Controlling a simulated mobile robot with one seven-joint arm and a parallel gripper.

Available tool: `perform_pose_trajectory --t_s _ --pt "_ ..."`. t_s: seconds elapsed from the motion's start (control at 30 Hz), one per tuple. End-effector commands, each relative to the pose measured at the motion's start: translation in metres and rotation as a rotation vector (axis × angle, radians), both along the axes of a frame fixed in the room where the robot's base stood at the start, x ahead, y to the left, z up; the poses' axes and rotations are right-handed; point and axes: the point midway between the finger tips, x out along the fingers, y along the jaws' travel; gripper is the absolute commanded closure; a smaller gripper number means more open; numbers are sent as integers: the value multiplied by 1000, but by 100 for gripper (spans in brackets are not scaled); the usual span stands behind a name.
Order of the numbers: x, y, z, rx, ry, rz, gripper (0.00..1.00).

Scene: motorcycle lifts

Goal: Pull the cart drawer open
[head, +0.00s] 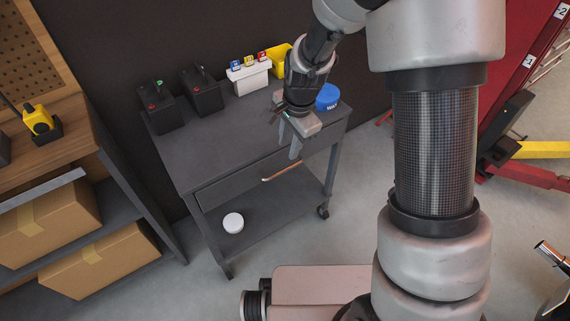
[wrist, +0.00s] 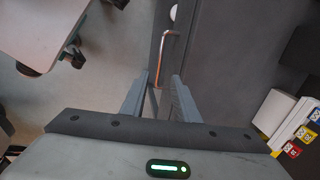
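The grey cart (head: 200,165) stands against the dark wall, with a drawer (head: 235,188) under its top; the drawer front looks flush with the cart. A copper-coloured bar handle (head: 282,172) is on the drawer front. My gripper (head: 296,152) hangs over the cart's front edge, close to the right part of the handle. In the wrist view my gripper (wrist: 161,84) is open, its fingers apart. The handle (wrist: 163,52) shows ahead, its lower end lined up in the gap between the fingertips. I see no contact; the exact distance is unclear.
On the cart top are two black batteries (head: 203,92), a white box with coloured tops (head: 250,78), a yellow item (head: 281,62) and a blue tub (head: 327,97). A white round item (head: 233,222) lies on the lower shelf. A wooden bench (head: 55,125) stands left.

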Motion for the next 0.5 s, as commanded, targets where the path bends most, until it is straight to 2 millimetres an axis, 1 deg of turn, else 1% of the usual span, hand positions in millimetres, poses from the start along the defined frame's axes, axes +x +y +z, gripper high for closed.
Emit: perform_pose_trajectory --t_s 0.03,0.2,0.4,0.5 --pt "1 1 -16 0 4 0 72" --pt "7 5 -53 -1 4 0 72" --pt "13 9 -89 0 2 1 72" --pt "15 10 -100 -1 2 1 72"
